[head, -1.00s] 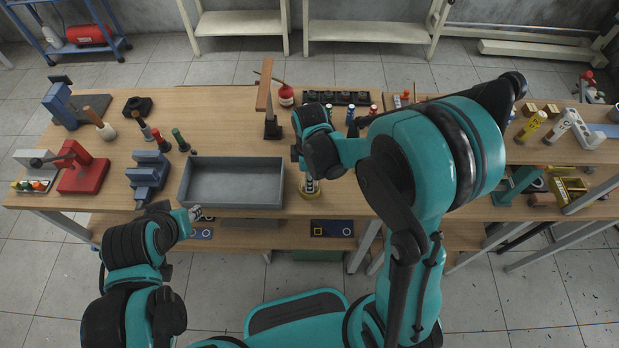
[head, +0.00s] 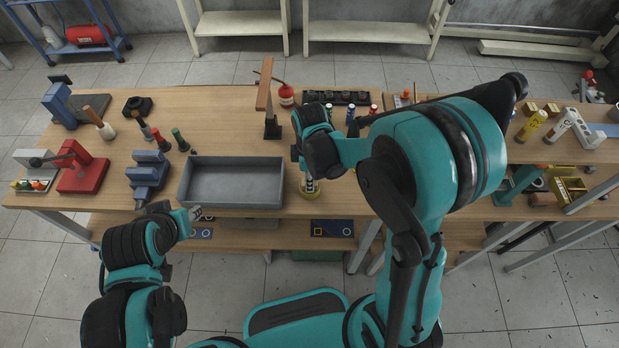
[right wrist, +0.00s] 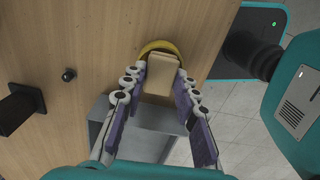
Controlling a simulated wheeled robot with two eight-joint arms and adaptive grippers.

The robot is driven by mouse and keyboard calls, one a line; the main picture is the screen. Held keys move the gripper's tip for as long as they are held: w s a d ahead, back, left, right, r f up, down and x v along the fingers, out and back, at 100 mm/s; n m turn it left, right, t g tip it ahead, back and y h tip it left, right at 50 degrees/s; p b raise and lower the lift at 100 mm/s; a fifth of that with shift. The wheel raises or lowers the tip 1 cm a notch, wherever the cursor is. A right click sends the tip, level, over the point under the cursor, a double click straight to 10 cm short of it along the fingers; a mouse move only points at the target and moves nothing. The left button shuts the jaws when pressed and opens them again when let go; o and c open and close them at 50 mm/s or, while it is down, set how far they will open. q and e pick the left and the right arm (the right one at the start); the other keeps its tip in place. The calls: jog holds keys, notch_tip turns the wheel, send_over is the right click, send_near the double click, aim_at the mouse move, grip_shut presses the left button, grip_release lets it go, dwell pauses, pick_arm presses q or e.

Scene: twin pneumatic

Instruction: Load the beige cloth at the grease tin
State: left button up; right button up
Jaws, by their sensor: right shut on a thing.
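My right gripper (right wrist: 162,80) is shut on the beige cloth (right wrist: 160,74), a small folded pad between its purple-lined fingers. The cloth is at the yellow-rimmed grease tin (right wrist: 158,45) and covers much of its opening; I cannot tell how deep it reaches. In the head view the right gripper (head: 309,178) points down over the tin (head: 310,193) near the bench's front edge, and the cloth is hidden there. My left gripper (head: 195,213) is low at the front edge, near the grey tray's left corner; its finger gap is too small to judge.
The grey tray (head: 233,205) lies just left of the tin. A wooden post on a dark base (head: 272,130) and a red oil can (head: 286,96) stand behind. A blue vise (head: 148,175) and dark-handled tools are left of the tray. Bare bench top lies behind the tray.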

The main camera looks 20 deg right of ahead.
jog(key=shift+s, duration=0.1)
jog(key=shift+r+p, duration=2.7)
jog(key=shift+r, duration=0.8)
